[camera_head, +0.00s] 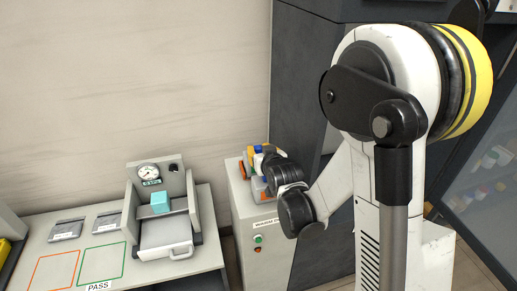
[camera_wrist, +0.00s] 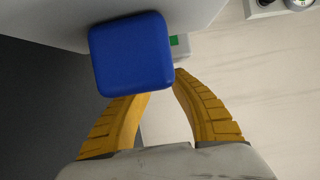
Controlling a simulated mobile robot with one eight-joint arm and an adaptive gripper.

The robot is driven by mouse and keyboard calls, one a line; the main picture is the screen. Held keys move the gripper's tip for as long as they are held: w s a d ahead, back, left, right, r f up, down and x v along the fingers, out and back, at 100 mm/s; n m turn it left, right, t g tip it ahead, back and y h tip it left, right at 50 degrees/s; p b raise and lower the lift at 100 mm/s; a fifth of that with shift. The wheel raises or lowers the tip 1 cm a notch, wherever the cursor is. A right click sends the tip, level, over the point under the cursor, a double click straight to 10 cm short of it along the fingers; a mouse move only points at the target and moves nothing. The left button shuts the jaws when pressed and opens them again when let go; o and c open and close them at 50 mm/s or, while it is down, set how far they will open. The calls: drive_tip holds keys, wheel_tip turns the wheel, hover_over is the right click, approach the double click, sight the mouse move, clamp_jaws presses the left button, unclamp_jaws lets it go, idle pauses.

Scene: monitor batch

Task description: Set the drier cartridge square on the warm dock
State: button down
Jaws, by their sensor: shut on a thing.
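A blue rounded block (camera_wrist: 131,53), apparently the drier cartridge, is between the yellow fingers of my gripper (camera_wrist: 163,84) in the wrist view. It covers the left fingertip. My gripper is shut on it. In the head view the gripper (camera_head: 256,155) is over the top of the grey cabinet labelled as the warm dock (camera_head: 262,224), and a small blue patch of the block (camera_head: 258,149) shows there. My wrist hides much of the cabinet top, so I cannot tell whether the block touches the dock or is square to it.
Left of the cabinet, a bench (camera_head: 207,258) carries a gauge fixture (camera_head: 146,180) with a teal block (camera_head: 160,202) and a drawer-like tray (camera_head: 166,240). Orange and green outlined areas on the bench are empty. A dark cabinet (camera_head: 297,110) stands close behind my arm.

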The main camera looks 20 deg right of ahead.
drive_tip(key=shift+f, duration=0.3)
drive_tip(key=c, duration=1.2)
unclamp_jaws()
drive_tip(key=shift+o, duration=0.2)
drive_tip(key=shift+s, duration=0.15)
drive_tip(key=v, duration=1.2)
drive_tip(key=s+r+g, duration=0.1)
drive_tip(key=s+g, duration=0.2)
drive_tip(key=s, duration=0.6)
drive_tip(key=s+r+g, duration=0.2)
drive_tip(key=s+g, duration=0.1)
drive_tip(key=s, duration=0.6)
drive_tip(key=shift+s+r+g, duration=0.2)
drive_tip(key=shift+r+g, duration=0.05)
drive_tip(key=shift+g, duration=0.05)
